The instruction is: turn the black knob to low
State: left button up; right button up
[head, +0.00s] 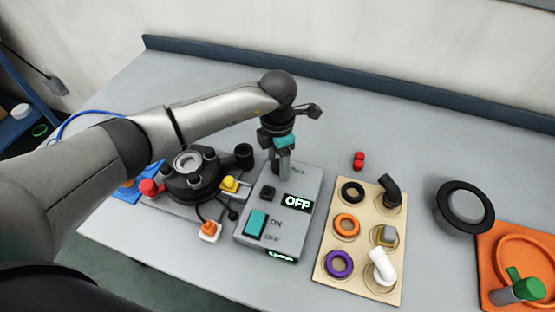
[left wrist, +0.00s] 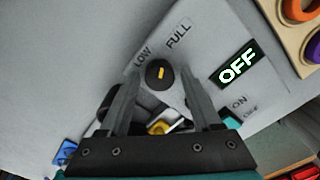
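The black knob (left wrist: 160,73) with a short yellow mark sits on the grey control box (head: 313,188). In the left wrist view its mark stands nearly upright in the picture, between the printed words LOW and FULL. In the head view a small black piece left of the display looks like this knob (head: 268,193). My left gripper (head: 283,176) points down over the box's far part. Its two fingers (left wrist: 158,80) are apart, with the knob showing between their tips; I cannot tell whether they touch it. My right gripper is in neither view.
The box has a lit display reading OFF (head: 298,203) and a teal switch (head: 257,223). A black round device (head: 190,180) stands left of it. A wooden board (head: 330,285) with rings and fittings lies right.

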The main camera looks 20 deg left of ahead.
pick_arm(q)
grip_shut()
jog(key=shift+n, duration=0.3)
dwell(0.3)
jog(key=n+p, duration=0.1)
jog(key=n, duration=0.4)
jog(key=shift+r+p, duration=0.1)
jog(key=shift+p, duration=0.2)
jog(key=n+p, duration=0.2)
jog(key=n, duration=0.4)
jog(key=shift+n, duration=0.3)
jog(key=shift+o, duration=0.9)
grip_release()
